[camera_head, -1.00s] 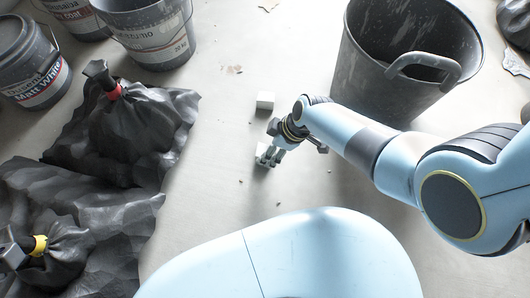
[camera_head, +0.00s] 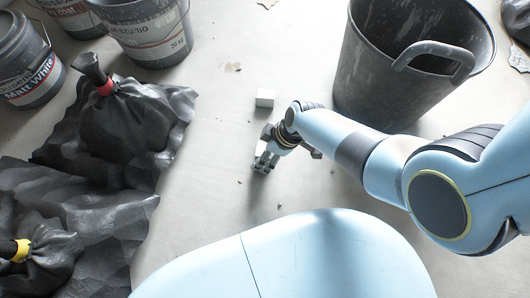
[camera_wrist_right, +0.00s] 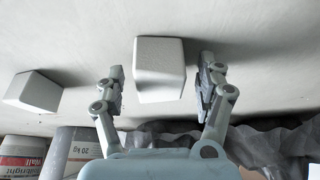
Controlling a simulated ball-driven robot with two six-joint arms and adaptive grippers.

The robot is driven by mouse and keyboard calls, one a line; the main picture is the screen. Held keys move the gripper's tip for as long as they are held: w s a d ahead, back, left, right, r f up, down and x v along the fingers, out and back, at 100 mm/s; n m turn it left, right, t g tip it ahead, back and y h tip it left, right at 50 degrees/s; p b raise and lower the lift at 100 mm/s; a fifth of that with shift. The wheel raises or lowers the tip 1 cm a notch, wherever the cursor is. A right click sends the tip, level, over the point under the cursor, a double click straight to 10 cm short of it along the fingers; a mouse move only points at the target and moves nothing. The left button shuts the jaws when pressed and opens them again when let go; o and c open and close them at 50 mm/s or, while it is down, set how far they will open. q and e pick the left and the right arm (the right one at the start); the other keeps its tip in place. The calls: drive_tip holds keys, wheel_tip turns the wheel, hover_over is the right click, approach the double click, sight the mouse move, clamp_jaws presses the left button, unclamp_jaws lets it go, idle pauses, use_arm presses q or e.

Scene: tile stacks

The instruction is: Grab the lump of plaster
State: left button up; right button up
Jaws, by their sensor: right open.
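Two pale, block-shaped lumps of plaster lie on the floor. One lump (camera_wrist_right: 160,70) is between the two spread fingers of my right gripper (camera_wrist_right: 160,85) in the right wrist view, with gaps on both sides. In the head view this lump is mostly hidden by the gripper (camera_head: 264,162), which points down near the floor. The other lump (camera_head: 265,97) stands clear, farther back, and shows at the left of the wrist view (camera_wrist_right: 35,91). My right gripper is open. My left gripper is not in view.
A large grey bucket (camera_head: 385,75) stands behind my right arm. Black tied bags (camera_head: 125,125) lie on the left. Paint buckets (camera_head: 150,35) stand at the back left. Small crumbs dot the floor, and the floor between bags and bucket is mostly clear.

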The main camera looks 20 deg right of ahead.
drive_tip(key=shift+w, duration=0.1)
drive_tip(key=c, duration=1.4)
drive_tip(key=shift+o, duration=0.2)
